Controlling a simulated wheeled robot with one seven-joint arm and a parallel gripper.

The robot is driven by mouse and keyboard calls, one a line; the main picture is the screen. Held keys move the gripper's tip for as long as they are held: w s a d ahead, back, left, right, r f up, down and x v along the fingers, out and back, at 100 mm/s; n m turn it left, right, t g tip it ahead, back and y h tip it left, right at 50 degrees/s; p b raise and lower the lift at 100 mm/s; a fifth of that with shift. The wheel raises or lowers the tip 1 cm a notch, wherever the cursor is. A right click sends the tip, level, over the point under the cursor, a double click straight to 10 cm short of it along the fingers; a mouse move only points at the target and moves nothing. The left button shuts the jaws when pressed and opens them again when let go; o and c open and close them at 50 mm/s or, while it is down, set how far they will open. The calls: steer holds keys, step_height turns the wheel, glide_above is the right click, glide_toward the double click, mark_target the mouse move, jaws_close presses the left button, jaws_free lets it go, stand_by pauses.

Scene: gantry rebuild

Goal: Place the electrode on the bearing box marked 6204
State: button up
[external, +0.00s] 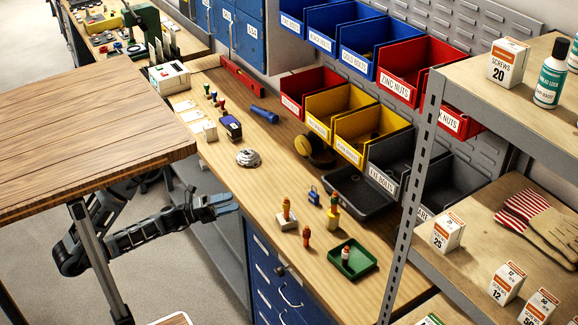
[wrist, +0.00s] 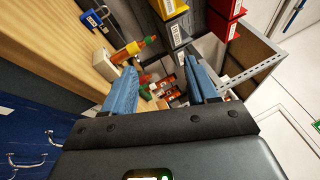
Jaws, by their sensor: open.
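My gripper (external: 233,203) is open and empty, beside the front edge of the workbench; in the wrist view its two blue fingers (wrist: 160,62) are spread apart. Several small orange pieces stand on the bench to its right. One piece (external: 286,208) is on a white box (external: 285,223), one (external: 306,238) stands alone, and one (external: 334,200) is at a yellow block (external: 332,220). Another small piece (external: 346,254) is in a green tray (external: 364,262). I cannot tell which is the electrode. White boxes (external: 204,131) lie farther left; no 6204 marking is readable.
A blue padlock (external: 313,195) and a dark tray (external: 355,196) are behind the pieces. Colored bins (external: 365,135) line the bench's back. A metal shelf post (external: 413,180) rises at right. A wooden table (external: 90,125) is above my arm at left. Bare bench (external: 262,185) lies between.

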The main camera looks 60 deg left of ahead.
steer(key=s+a+f+n+g+y, duration=0.2)
steer(key=s+f+n+y, duration=0.2)
steer(key=n, duration=0.9)
steer(key=s+a+f+n+g+y, duration=0.2)
steer(key=s+f+n+y, duration=0.2)
steer(key=s+n, duration=0.3)
steer(key=f+n, duration=0.1)
steer(key=n, duration=0.4)
steer(key=shift+s+a+n+y, duration=0.25)
steer(key=shift+n+y, duration=0.15)
